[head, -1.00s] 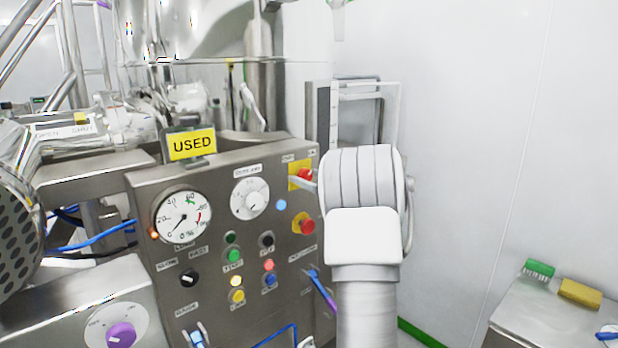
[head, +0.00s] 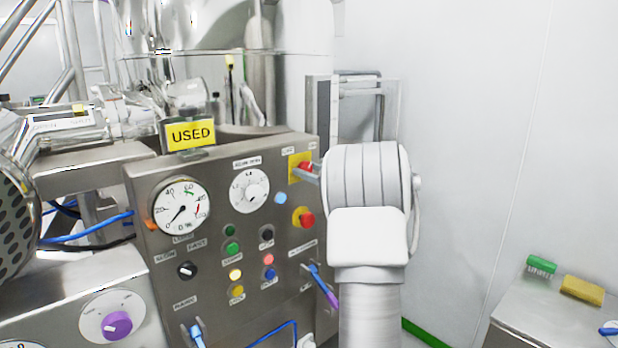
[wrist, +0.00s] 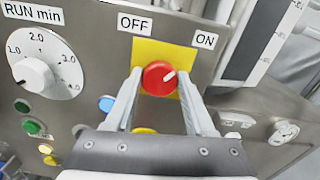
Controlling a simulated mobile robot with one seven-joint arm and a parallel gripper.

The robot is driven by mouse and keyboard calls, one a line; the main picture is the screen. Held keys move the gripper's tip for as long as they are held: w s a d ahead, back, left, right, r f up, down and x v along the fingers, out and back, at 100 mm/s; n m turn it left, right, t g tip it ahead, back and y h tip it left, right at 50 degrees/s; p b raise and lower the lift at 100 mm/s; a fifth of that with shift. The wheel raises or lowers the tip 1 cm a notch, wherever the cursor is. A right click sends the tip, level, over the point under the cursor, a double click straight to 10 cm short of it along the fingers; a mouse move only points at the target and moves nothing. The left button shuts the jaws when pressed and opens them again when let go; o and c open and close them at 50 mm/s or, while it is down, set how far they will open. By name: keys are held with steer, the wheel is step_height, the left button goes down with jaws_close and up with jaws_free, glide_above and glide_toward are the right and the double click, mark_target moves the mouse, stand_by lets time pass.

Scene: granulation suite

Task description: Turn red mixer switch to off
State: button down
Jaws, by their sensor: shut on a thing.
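The red mixer switch (wrist: 159,78) is a round red knob on a yellow plate (wrist: 178,52), with OFF labelled at its upper left and ON at its upper right. Its white pointer mark slants up to the right, toward ON. In the wrist view my gripper (wrist: 161,82) has one finger on each side of the knob and is shut on it. In the head view the switch (head: 305,167) shows at the panel's upper right, partly hidden by my gripper and wrist.
The steel panel (head: 150,258) carries a gauge (head: 181,206), a RUN min dial (head: 250,190), several coloured buttons and a red stop button (head: 307,220) below the switch. A yellow USED sign (head: 190,134) stands on top. A side table with a green brush (head: 541,265) is at right.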

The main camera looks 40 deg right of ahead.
steer(key=n+b, duration=1.6)
steer(key=b, duration=0.5)
steer(key=shift+f, duration=0.2)
steer(key=shift+r+n, duration=0.1)
steer(key=shift+n, duration=0.4)
steer(key=shift+c, duration=1.3)
jaws_free()
steer(key=s+d+b, duration=0.1)
steer(key=s, duration=1.6)
steer(key=shift+s, duration=0.25)
